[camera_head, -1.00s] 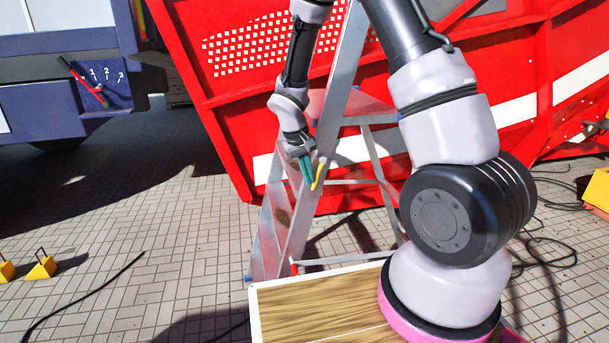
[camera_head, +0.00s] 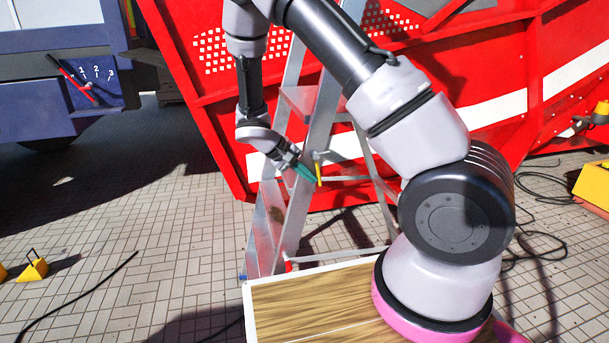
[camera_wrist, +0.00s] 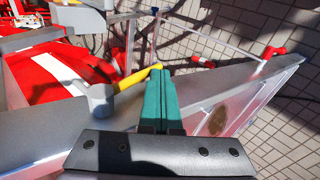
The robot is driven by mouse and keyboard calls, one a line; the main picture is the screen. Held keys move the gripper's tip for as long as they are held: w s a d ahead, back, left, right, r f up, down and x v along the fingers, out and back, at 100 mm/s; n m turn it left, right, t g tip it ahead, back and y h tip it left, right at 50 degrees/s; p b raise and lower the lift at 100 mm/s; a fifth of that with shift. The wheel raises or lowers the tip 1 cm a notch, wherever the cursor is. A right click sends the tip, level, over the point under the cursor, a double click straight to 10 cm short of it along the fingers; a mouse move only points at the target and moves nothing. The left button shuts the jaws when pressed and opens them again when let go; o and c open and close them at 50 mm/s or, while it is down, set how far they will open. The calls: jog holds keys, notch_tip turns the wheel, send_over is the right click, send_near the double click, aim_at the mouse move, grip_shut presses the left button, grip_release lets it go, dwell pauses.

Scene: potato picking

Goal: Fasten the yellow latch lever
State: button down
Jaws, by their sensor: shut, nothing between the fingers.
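The yellow latch lever (camera_head: 319,172) is on the side rail of the silver stepladder (camera_head: 312,145). In the head view it hangs nearly straight down from its pivot. In the wrist view the yellow lever (camera_wrist: 136,79) reaches from a grey pivot on the rail toward my fingertips. My gripper (camera_head: 311,177) has teal fingers, closed together and empty, pointing down and right at the lever's left side. In the wrist view my gripper (camera_wrist: 158,74) has its tips right beside the lever's free end. Whether they touch is hard to tell.
A red machine (camera_head: 225,100) stands close behind the ladder. A blue machine with a numbered dial (camera_head: 90,80) is at the left. A wooden board (camera_head: 310,300) lies in front, below my arm. Black cables (camera_head: 545,240) lie on the paved floor at the right.

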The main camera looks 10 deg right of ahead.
aim_at(318, 174)
jog(key=d+h, duration=0.1)
jog(key=h, duration=0.1)
jog(key=d+h, duration=0.1)
jog(key=h, duration=0.2)
jog(key=shift+d+f+h, duration=0.25)
jog(key=shift+d+h, duration=0.05)
jog(key=shift+d, duration=0.1)
jog(key=shift+d+r+h, duration=0.15)
jog(key=shift+d+h, duration=0.45)
jog(key=shift+h, duration=0.5)
jog(key=shift+d+r, duration=0.15)
jog(key=shift+d, duration=0.3)
